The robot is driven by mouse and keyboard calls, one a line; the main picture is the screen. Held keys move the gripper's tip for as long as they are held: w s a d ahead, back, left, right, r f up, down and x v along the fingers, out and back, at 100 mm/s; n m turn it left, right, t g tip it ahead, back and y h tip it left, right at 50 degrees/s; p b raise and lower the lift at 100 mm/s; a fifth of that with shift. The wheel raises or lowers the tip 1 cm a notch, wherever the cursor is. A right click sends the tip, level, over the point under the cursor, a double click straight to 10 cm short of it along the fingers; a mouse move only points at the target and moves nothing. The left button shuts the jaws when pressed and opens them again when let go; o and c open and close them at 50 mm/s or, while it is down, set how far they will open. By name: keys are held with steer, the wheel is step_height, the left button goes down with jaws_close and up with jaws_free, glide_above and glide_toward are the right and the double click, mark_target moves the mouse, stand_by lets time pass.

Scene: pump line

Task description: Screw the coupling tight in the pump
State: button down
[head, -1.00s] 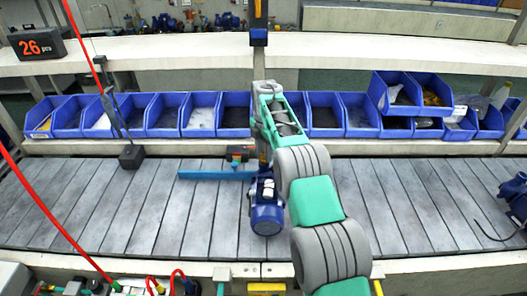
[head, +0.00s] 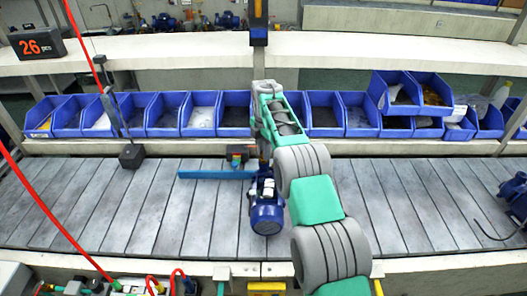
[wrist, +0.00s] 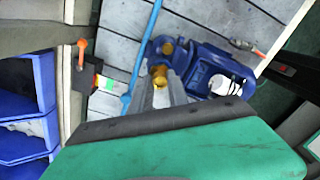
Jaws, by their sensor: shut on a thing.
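The blue pump (head: 267,212) stands on the slatted conveyor in the head view, below my arm. In the wrist view the pump (wrist: 206,68) lies just beyond my fingertips, with a white part on its side. My gripper (wrist: 161,84) is shut on the brass coupling (wrist: 159,74), which shows between the fingertips at the pump's edge. A second brass fitting (wrist: 168,47) shows on the pump close by. How deep the coupling sits in the pump is hidden by the fingers. In the head view my arm hides the coupling.
A blue bar (head: 217,174) lies left of the pump, near a small device with an orange part (head: 238,155). Blue bins (head: 165,115) line the shelf behind the conveyor (head: 90,205). Another blue pump (head: 515,197) is at the far right. A red cable hangs at the left.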

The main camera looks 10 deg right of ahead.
steer(key=shift+r+m+p, duration=0.1)
steer(key=shift+m+p, duration=0.5)
steer(key=shift+m, duration=0.4)
steer(key=shift+f+m, duration=0.2)
steer(key=shift+m, duration=0.5)
steer(key=m, duration=0.3)
steer(key=m, duration=0.3)
steer(key=shift+m, duration=0.4)
